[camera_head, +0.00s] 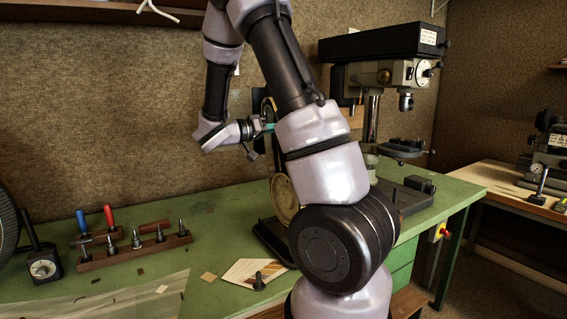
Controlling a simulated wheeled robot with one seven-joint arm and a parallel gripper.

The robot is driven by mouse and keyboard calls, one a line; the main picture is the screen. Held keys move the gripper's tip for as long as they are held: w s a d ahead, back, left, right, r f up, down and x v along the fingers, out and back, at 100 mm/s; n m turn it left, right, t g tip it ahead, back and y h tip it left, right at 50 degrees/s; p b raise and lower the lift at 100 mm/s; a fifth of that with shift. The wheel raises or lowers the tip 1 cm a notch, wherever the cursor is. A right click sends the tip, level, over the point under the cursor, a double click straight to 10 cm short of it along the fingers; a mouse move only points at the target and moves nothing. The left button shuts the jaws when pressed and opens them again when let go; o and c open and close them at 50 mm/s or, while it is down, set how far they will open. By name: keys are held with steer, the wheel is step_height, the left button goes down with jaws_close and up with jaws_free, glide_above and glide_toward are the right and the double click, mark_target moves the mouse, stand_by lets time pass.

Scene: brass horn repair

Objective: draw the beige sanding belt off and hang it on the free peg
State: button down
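My gripper (262,128) is at the upper middle, pointing right, in front of the upper part of a dark upright machine (266,232) on the green bench. The fingers are small and partly hidden by my arm, so I cannot tell whether they are open or shut, or whether they touch anything. A pale beige rounded piece (281,200) shows low on the machine, below my gripper. My arm covers its right side, and I cannot tell whether it is the sanding belt. I cannot make out a free peg.
A drill press (385,70) stands behind my arm to the right. A wooden rack (135,252) with several upright tools, red and blue handles and a dial gauge (43,268) are on the left. The green bench (215,225) has clear room between the rack and the machine.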

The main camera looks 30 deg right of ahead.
steer(key=shift+s+f, duration=0.15)
steer(key=shift+f, duration=0.2)
stand_by(0.4)
steer(key=a, duration=1.1)
steer(key=shift+s, duration=0.15)
stand_by(1.7)
steer(key=shift+s, duration=0.15)
stand_by(1.4)
